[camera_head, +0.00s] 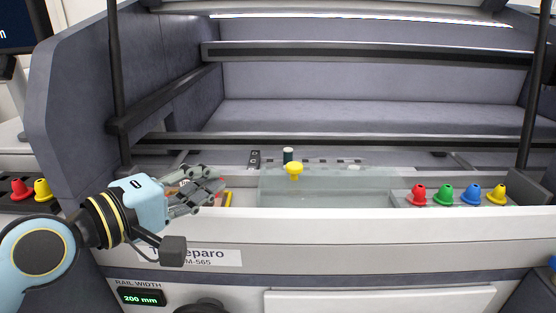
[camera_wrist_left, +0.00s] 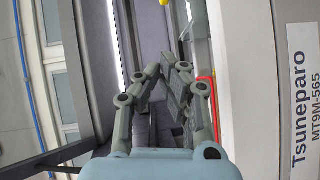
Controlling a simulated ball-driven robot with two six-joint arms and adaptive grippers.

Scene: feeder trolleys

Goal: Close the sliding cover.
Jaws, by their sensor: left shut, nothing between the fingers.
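The sliding cover (camera_head: 330,190) looks like a clear panel along the machine's front ledge. A yellow knob (camera_head: 294,169) stands near its left end. A yellow bit at the top edge of the left wrist view (camera_wrist_left: 164,2) is probably the same knob. My left gripper (camera_head: 216,186) is shut and empty, over the ledge left of the panel and apart from the knob. Its fingers also fill the middle of the left wrist view (camera_wrist_left: 168,70). How far the panel reaches under the frame is hard to tell. My right gripper is not in view.
Red, green, blue and yellow knobs (camera_head: 458,195) stand right of the panel. A dark-capped post (camera_head: 288,156) is behind the yellow knob. A dark horizontal bar (camera_head: 330,140) crosses behind the ledge. A yellow strip (camera_head: 228,199) lies near my gripper. The space above the panel looks clear.

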